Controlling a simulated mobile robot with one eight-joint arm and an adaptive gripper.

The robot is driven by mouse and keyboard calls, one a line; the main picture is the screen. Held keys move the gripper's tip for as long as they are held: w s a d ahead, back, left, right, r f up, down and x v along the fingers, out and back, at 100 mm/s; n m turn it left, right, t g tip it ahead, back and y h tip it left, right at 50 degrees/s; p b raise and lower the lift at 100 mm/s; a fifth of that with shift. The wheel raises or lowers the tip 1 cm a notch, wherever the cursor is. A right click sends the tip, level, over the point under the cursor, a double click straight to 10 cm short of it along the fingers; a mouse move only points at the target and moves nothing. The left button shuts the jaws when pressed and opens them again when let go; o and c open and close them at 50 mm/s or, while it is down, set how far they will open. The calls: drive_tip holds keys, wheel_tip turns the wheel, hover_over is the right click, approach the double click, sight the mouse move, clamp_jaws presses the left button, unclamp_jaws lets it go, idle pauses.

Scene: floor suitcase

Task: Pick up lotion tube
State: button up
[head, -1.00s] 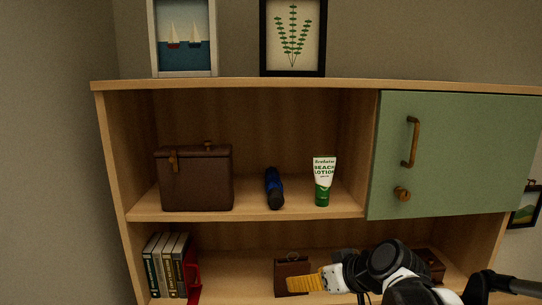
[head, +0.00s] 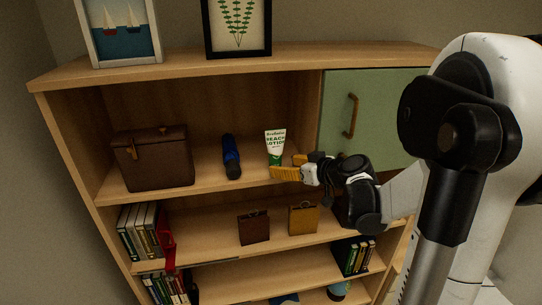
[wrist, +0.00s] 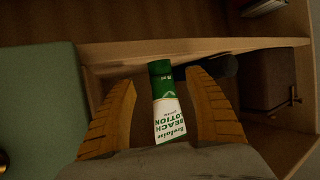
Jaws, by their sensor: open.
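The lotion tube (head: 275,144), white with a green cap end and "Beach Lotion" lettering, stands upright on the upper shelf, right of a dark blue cylinder. In the wrist view the lotion tube (wrist: 163,103) lies between the two yellow fingers of my gripper (wrist: 162,105), with a gap on each side. My gripper (head: 288,172) is open at the shelf's front edge, just in front of and below the tube. The tube's lowest part is partly hidden by the fingers in the head view.
The dark blue cylinder (head: 231,157) stands close left of the tube, and a brown leather case (head: 153,158) farther left. The green cabinet door (head: 370,115) is shut on the right. The shelf board (head: 200,178) has free room in front.

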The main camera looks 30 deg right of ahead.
sight(279, 165)
drive_tip(key=x, duration=0.5)
drive_tip(key=shift+p, duration=0.4)
drive_tip(key=shift+s, duration=0.15)
drive_tip(key=c, duration=1.3)
